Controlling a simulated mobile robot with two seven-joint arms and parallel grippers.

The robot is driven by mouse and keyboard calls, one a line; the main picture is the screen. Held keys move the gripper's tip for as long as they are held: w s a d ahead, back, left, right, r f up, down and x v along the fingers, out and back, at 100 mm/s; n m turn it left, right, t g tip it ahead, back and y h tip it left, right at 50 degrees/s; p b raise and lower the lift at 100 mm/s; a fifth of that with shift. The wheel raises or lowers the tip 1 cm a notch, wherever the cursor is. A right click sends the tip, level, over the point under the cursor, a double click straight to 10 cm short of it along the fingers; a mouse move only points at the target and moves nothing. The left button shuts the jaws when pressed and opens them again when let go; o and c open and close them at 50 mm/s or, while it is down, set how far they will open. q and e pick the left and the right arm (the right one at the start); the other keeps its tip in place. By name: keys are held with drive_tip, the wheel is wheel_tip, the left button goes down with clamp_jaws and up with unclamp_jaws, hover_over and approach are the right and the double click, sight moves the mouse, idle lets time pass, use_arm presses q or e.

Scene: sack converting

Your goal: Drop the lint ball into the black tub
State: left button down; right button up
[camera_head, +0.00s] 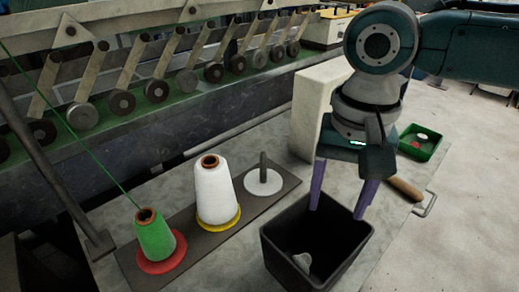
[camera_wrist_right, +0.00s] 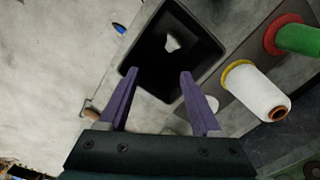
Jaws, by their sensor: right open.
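The black tub (camera_head: 345,262) stands at the front of the grey table, open side up. A small pale lump (camera_head: 302,261), which looks like the lint ball, lies inside it; it also shows in the wrist view (camera_wrist_right: 173,43). My right gripper (camera_head: 337,209) points down at the tub's back rim with its purple fingers spread. In the wrist view the right gripper (camera_wrist_right: 158,73) has nothing between its fingers. My left gripper is not in view.
A green yarn cone (camera_head: 155,238), a white cone (camera_head: 212,185) and an empty spindle (camera_head: 263,178) stand on a dark plate left of the tub. A green tray (camera_head: 420,154) with small red and white bits and a wooden handle (camera_head: 406,188) lie to the right.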

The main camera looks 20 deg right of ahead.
wheel_tip(320, 180, up, 10)
drive_tip(key=p, duration=0.1)
idle(0.4)
